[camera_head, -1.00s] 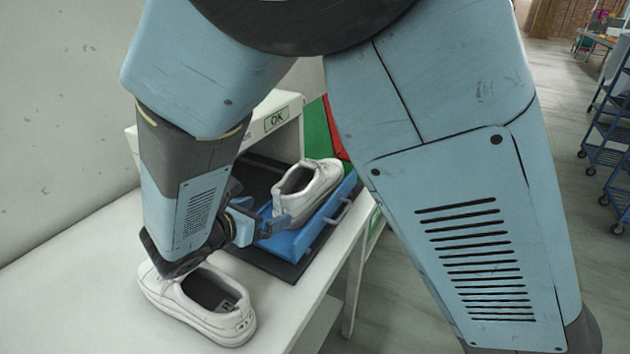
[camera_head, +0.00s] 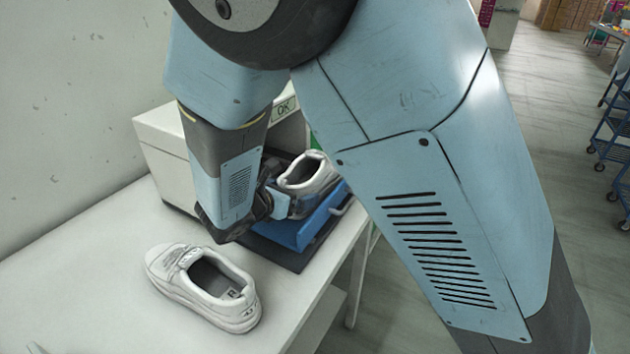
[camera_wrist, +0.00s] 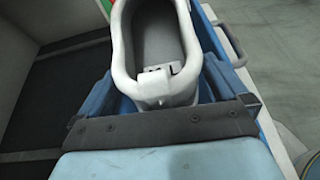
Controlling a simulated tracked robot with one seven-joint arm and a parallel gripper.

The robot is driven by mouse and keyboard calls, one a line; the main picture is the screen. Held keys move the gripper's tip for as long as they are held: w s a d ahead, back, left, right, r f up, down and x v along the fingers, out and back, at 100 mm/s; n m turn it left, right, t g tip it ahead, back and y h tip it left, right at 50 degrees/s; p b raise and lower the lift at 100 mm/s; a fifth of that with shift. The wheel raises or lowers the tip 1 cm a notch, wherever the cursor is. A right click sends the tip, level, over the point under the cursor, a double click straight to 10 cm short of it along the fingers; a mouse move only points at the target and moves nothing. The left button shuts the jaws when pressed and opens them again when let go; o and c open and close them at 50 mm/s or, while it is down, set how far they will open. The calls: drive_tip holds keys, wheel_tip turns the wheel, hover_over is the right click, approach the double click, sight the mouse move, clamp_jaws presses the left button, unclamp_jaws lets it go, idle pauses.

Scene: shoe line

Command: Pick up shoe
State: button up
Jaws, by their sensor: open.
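A white shoe (camera_head: 318,180) sits on a blue holder (camera_head: 305,232) at the machine. In the wrist view, the shoe's heel and collar (camera_wrist: 165,94) lie between the two blue fingers of my gripper (camera_wrist: 152,92). The fingers are open, one on each side of the heel; I cannot tell whether they touch it. In the head view, my gripper (camera_head: 290,203) is at the shoe's near end, and my arm covers part of the holder. A second white shoe (camera_head: 188,284) lies on the white table, left of and nearer than my gripper.
The white table (camera_head: 90,270) has free room around the second shoe. A machine housing with an OK sign (camera_head: 285,108) stands behind. The holder has a handle (camera_head: 342,207) on its right. Blue carts (camera_head: 612,130) stand far right, across open floor.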

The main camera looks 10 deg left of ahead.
drive_tip(key=shift+c, duration=0.2)
drive_tip(key=c, duration=1.7)
